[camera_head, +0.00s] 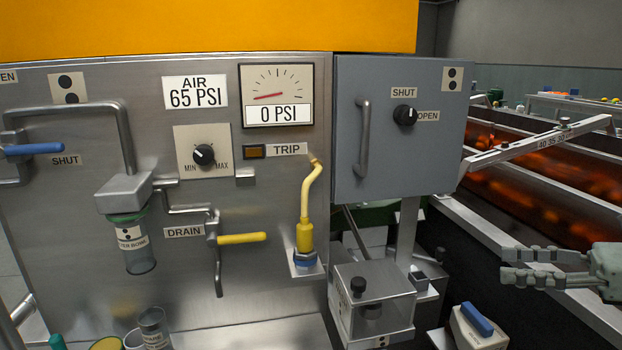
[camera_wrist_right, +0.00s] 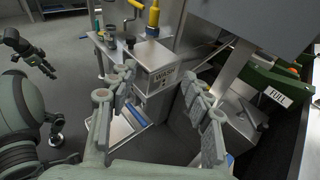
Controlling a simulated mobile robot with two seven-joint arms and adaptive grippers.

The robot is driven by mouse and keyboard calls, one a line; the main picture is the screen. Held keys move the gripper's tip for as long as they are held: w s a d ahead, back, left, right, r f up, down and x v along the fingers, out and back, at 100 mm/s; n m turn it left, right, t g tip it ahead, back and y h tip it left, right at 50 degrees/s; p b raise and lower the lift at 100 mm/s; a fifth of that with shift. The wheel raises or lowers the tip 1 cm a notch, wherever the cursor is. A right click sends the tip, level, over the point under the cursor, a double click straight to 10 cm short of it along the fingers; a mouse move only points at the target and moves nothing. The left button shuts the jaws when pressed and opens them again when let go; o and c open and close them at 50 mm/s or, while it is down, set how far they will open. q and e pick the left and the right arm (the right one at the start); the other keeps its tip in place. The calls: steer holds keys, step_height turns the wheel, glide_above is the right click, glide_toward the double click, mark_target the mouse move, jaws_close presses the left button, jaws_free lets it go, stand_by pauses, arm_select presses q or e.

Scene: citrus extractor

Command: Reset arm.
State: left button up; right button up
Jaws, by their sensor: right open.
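My right gripper (camera_head: 504,265) is at the right edge of the head view. Its two ribbed grey fingers point left and stand apart, with nothing between them. In the right wrist view the open fingers (camera_wrist_right: 160,85) frame the floor and the small clear box labelled WASH (camera_wrist_right: 160,80). The gripper touches nothing that I can see.
The steel panel (camera_head: 280,215) carries a gauge (camera_head: 277,88), a blue lever (camera_head: 35,149), a yellow drain lever (camera_head: 242,238) and a yellow hose fitting (camera_head: 305,235). A grey cabinet (camera_head: 385,165) has a handle and knob. A white box with a blue rocker (camera_head: 478,318) stands below the gripper.

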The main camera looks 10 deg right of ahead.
steer(key=w+d+f+m+t+h+p, duration=0.1)
steer(key=w+d+f+m+t+h, duration=0.2)
steer(key=m, duration=0.5)
steer(key=w+d+f+m+t+h, duration=0.1)
steer(key=w+d+m+t+h, duration=0.1)
steer(key=m+t+h, duration=0.45)
steer(key=s+d+f+m+g+h+p, duration=0.1)
steer(key=d+f+m+g+h, duration=0.15)
steer(key=f+m, duration=0.6)
steer(key=s+d+f+m+g+h, duration=0.15)
steer(key=f+m+h, duration=0.25)
steer(key=f+m, duration=0.5)
steer(key=s+a+f+m+g+p, duration=0.1)
steer(key=s+a+f+m+g, duration=0.75)
steer(key=f, duration=0.45)
arm_select(q)
steer(key=shift+w+a, duration=0.1)
steer(key=shift+w, duration=0.15)
arm_select(e)
steer(key=s+a+f+m+g+y, duration=0.1)
steer(key=s+a+f, duration=0.1)
steer(key=s+a, duration=0.2)
steer(key=s+a+f+m+g+y, duration=0.1)
steer(key=s+a+f+m+g, duration=0.1)
steer(key=s+a, duration=0.3)
steer(key=a+f, duration=0.1)
steer(key=a, duration=0.2)
steer(key=shift+a+f+g+y, duration=0.2)
steer(key=shift+f+g+y, duration=0.1)
steer(key=shift+y, duration=0.1)
